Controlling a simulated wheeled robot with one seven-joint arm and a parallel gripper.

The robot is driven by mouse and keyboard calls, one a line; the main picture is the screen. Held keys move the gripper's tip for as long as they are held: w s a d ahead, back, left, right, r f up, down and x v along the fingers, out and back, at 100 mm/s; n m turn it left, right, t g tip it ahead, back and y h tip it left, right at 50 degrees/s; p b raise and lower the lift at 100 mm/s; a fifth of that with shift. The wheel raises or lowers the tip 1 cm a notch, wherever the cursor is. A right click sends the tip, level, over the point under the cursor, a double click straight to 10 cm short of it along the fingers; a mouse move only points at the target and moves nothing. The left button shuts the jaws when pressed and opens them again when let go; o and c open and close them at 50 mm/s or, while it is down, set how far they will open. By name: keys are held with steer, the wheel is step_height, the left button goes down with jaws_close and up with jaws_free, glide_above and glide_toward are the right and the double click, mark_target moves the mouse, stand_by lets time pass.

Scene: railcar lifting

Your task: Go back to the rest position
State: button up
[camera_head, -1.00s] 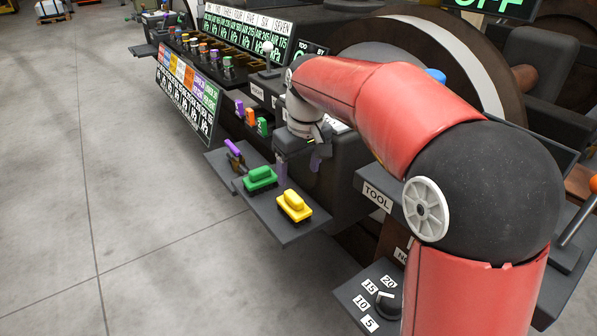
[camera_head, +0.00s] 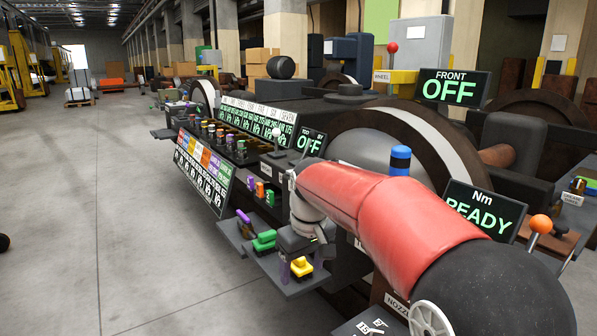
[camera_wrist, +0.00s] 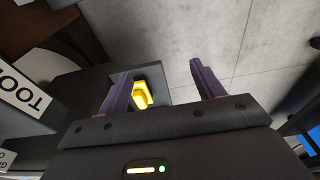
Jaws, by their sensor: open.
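In the head view my gripper (camera_head: 284,270) is small and partly hidden under the wrist, above the dark shelf. I cannot tell the gripper's exact height above the shelf.
The control bench (camera_head: 215,150) runs along the left of my arm, with coloured knobs and label panels. Screens read FRONT OFF (camera_head: 449,88) and Nm READY (camera_head: 483,209). A large wheel (camera_head: 400,145) stands behind my arm. The concrete floor (camera_head: 90,230) at the left is clear.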

steer(key=s+d+r+m+t+p, duration=0.1)
steer(key=s+d+r+m, duration=0.1)
steer(key=s+d, duration=0.4)
steer(key=s+d+r+m+t+p, duration=0.1)
steer(key=s+d+r+m, duration=0.2)
steer(key=s, duration=0.5)
steer(key=s+d+f+m+t, duration=0.1)
steer(key=s+d+f, duration=0.1)
steer(key=s, duration=0.3)
steer(key=s+d+f+t+h+p, duration=0.1)
steer(key=s+d+f, duration=0.1)
steer(key=s, duration=0.4)
steer(key=shift+d+f+m, duration=0.2)
steer(key=shift+d+m, duration=0.2)
steer(key=shift+d, duration=0.35)
